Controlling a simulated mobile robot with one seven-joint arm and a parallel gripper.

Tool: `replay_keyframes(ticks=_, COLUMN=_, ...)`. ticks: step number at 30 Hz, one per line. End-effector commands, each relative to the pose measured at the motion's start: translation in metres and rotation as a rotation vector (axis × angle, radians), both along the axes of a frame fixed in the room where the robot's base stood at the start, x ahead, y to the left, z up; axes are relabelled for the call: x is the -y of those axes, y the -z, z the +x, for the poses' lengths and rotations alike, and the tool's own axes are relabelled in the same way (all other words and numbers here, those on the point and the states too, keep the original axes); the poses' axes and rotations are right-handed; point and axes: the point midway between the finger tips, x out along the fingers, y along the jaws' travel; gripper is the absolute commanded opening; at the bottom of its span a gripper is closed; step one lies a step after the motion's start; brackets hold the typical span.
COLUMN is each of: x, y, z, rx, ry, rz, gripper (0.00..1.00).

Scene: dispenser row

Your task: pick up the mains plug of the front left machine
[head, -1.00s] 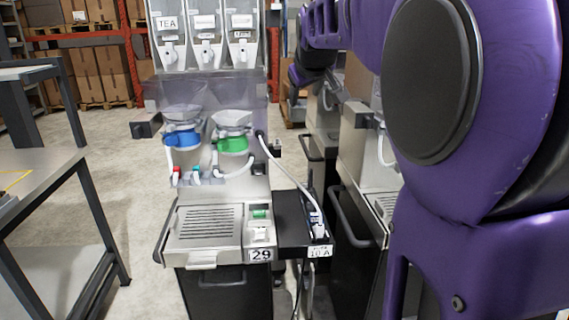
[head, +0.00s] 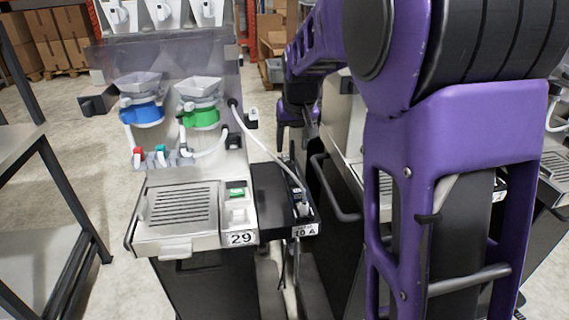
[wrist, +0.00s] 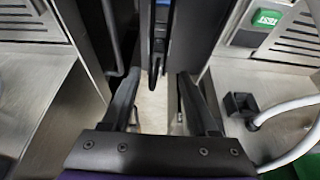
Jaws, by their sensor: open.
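The front left machine, number 29 (head: 180,215), has blue and green collared funnels. Its white cord (head: 262,145) runs from the machine's right side down to a black side shelf (head: 270,190). The pale mains plug (head: 302,208) is at the shelf's front right end, above the 10 A label; its details are small. My gripper (head: 309,130) hangs above and behind the shelf, apart from the plug. In the wrist view my gripper (wrist: 162,100) is open with nothing between its fingers. I cannot make out the plug clearly there.
Another machine (head: 345,130) stands close on the right, with a dark handle (head: 335,190) near the shelf. In the wrist view a black fitting (wrist: 240,104) with a white cord lies right of the fingers.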

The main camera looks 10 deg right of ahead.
Motion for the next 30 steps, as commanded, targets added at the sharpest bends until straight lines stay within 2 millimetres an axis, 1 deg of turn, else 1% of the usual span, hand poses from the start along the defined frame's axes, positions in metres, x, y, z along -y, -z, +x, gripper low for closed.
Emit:
replay_keyframes(ticks=1, x=0.000, y=0.012, z=0.004, rx=-0.003, ry=0.001, rz=0.000, gripper=0.60)
replay_keyframes(ticks=3, x=0.000, y=0.023, z=0.009, rx=-0.002, ry=0.000, rz=-0.001, gripper=0.60)
replay_keyframes(ticks=6, x=0.000, y=0.033, z=0.013, rx=-0.001, ry=-0.001, rz=-0.001, gripper=0.60)
replay_keyframes(ticks=11, x=0.000, y=0.038, z=0.016, rx=0.002, ry=-0.001, rz=0.000, gripper=0.60)
replay_keyframes(ticks=14, x=0.001, y=0.046, z=0.019, rx=-0.001, ry=0.000, rz=0.000, gripper=0.60)
replay_keyframes(ticks=21, x=0.003, y=0.079, z=0.033, rx=0.000, ry=-0.001, rz=-0.001, gripper=0.60)
replay_keyframes(ticks=24, x=0.003, y=0.085, z=0.036, rx=0.001, ry=-0.001, rz=-0.001, gripper=0.60)
replay_keyframes(ticks=29, x=0.003, y=0.084, z=0.036, rx=0.002, ry=-0.001, rz=0.000, gripper=0.60)
replay_keyframes(ticks=30, x=0.003, y=0.084, z=0.036, rx=0.002, ry=-0.001, rz=0.000, gripper=0.58)
